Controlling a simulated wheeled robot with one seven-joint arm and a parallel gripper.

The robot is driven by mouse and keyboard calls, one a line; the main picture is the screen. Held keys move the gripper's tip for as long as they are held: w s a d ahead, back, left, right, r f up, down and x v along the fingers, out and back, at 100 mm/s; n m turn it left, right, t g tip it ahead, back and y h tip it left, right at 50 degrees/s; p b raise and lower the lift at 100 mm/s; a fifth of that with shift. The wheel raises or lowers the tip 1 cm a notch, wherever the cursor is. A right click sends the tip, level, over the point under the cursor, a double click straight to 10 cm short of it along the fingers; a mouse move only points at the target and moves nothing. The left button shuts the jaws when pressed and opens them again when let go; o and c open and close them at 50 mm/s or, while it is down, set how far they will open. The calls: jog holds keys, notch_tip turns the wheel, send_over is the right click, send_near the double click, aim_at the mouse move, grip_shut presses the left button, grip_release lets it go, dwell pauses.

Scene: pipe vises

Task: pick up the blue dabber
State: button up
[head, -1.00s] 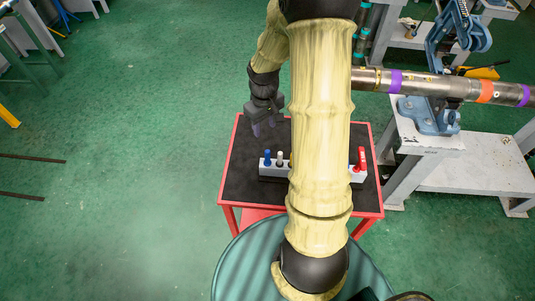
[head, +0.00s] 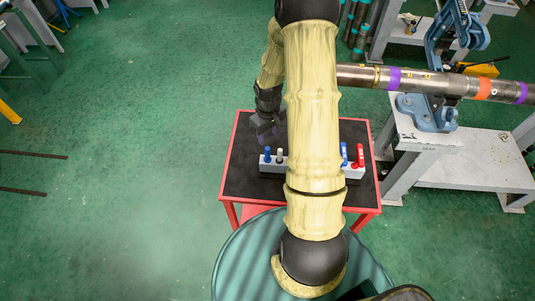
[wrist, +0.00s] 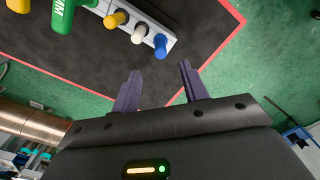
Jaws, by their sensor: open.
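A short blue dabber (head: 267,154) stands upright at the left end of a white rack (head: 354,173) in the head view. In the wrist view it is the blue-tipped peg (wrist: 160,45) at the near end of the rack. A taller blue item (head: 344,154) stands near the rack's right end; I cannot tell what it is. My gripper (head: 266,135) is open and empty, just behind the rack's left end. In the wrist view the blue dabber shows ahead of the two fingertips (wrist: 160,68), apart from them. My arm hides the rack's middle in the head view.
A white peg (head: 279,156) stands right beside the blue dabber. A yellow peg (wrist: 117,18) and a green item (wrist: 66,14) follow along the rack. A red item (head: 360,156) is at the right end. The black tabletop (head: 240,180) left of the rack is clear.

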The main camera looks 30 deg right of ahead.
aim_at(268, 149)
jog(key=shift+f+p, duration=0.7)
jog(key=shift+f, duration=2.15)
jog(key=shift+f, duration=0.15)
notch_tip(268, 149, down, 2)
jog(key=shift+a+p, duration=0.1)
jog(key=shift+p, duration=0.95)
jog(key=shift+f+p, duration=0.55)
jog(key=shift+f, duration=0.9)
jog(key=c, duration=0.9)
